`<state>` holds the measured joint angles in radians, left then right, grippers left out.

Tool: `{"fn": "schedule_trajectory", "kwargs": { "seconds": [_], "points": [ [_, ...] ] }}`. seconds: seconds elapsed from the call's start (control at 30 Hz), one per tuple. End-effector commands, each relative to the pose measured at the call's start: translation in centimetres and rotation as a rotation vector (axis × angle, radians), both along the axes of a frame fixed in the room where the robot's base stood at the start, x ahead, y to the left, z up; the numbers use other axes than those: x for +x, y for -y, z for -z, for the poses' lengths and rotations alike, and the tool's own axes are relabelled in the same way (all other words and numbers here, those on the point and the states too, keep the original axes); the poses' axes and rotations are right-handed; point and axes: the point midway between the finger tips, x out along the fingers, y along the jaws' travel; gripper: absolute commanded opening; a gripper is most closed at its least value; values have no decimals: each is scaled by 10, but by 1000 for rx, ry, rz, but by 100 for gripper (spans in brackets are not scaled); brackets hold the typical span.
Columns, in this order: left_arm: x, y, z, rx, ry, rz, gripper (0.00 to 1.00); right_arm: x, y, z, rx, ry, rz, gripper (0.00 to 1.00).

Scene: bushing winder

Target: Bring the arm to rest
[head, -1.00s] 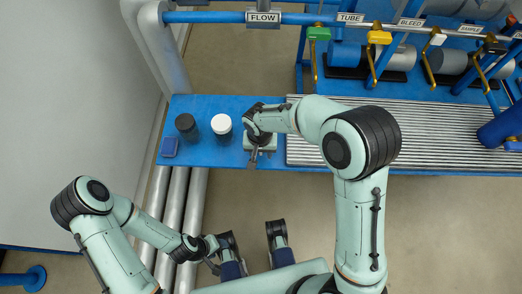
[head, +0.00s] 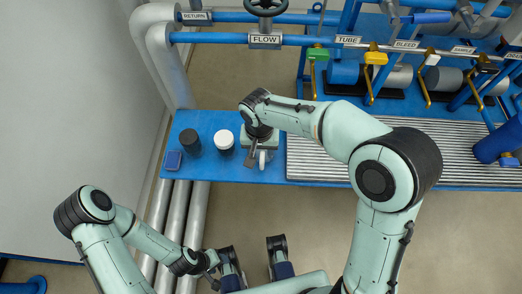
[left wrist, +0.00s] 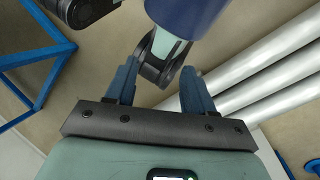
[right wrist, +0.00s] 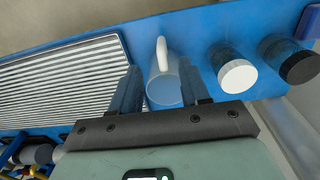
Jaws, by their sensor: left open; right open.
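My right gripper (head: 252,160) is open above the blue bench, low over a whitish mug (head: 263,158). In the right wrist view the mug (right wrist: 164,82) shows beyond and between the two spread fingers, handle pointing away; I cannot tell its exact clearance from them. My left gripper (head: 213,281) is open, low at the front near my base. In the left wrist view its spread fingers (left wrist: 160,82) have nothing held between them; parts of my own body show beyond.
A white-lidded jar (head: 223,140), a black-lidded jar (head: 190,140) and a small blue box (head: 173,160) stand left of the mug on the blue bench (head: 225,174). A ribbed grey surface (head: 310,160) lies right. Pipes and labelled valves line the back.

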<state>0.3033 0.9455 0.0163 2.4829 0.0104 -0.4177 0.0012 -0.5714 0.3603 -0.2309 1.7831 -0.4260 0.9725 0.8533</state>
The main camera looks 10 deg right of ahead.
Motion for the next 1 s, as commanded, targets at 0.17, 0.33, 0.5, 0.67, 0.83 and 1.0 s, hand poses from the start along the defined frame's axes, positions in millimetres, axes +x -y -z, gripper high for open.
{"fn": "schedule_trajectory", "kwargs": {
  "seconds": [0.17,0.33,0.5,0.67,0.83,1.0],
  "points": [
    [0,0,0,0,0,0,53,0,0,0,0,0,0,46],
    [0,0,0,0,0,0,53,0,0,0,0,0,0,46],
    [0,0,-6,0,0,1,53,-4,1,16,12,-22,-16,46],
    [1,0,-28,-2,-4,2,53,-31,9,83,102,-97,-64,46],
    [3,0,-59,-5,-14,6,53,-98,21,161,252,-154,-66,46],
    [8,1,-86,-8,-20,10,53,-171,30,195,342,-149,-5,46]
  ]
}}
